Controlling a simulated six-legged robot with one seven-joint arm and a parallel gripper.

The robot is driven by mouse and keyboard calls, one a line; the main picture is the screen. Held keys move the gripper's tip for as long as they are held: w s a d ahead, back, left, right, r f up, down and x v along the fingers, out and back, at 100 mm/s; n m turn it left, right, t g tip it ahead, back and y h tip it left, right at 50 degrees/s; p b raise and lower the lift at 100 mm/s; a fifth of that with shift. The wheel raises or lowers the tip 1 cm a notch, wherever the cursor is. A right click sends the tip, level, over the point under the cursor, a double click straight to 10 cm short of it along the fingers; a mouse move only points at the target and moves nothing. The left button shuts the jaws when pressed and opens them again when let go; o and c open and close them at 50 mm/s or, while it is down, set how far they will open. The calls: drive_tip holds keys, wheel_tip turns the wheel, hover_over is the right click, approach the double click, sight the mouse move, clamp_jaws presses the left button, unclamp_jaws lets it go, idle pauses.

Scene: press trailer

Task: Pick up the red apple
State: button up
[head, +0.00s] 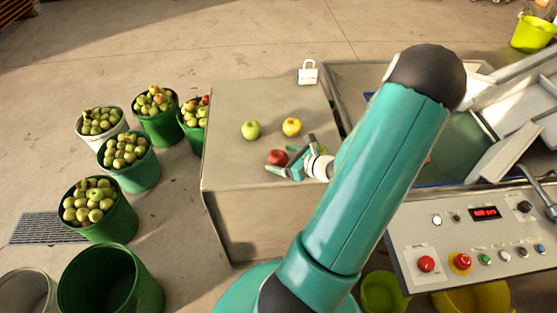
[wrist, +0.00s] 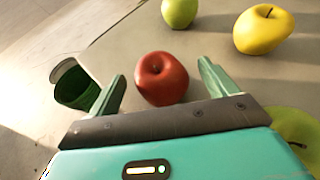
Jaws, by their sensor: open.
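The red apple (head: 277,157) lies on the grey table (head: 235,100) near its front part. In the wrist view the red apple (wrist: 161,78) sits between and slightly beyond the two fingers of my gripper (wrist: 160,90). My gripper (head: 290,160) is open, with a finger on either side of the apple. I cannot tell whether either finger touches it. My arm hides part of the table to the right.
A green apple (head: 250,130) and a yellow apple (head: 291,127) lie behind the red one. A white padlock-shaped object (head: 308,73) stands at the table's back edge. Several apple-filled buckets (head: 129,165) stand left. A control panel (head: 470,240) is at right.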

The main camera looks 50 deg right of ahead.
sight(274, 156)
drive_tip(key=x, duration=0.4)
drive_tip(key=c, duration=1.2)
drive_tip(key=shift+o, duration=0.2)
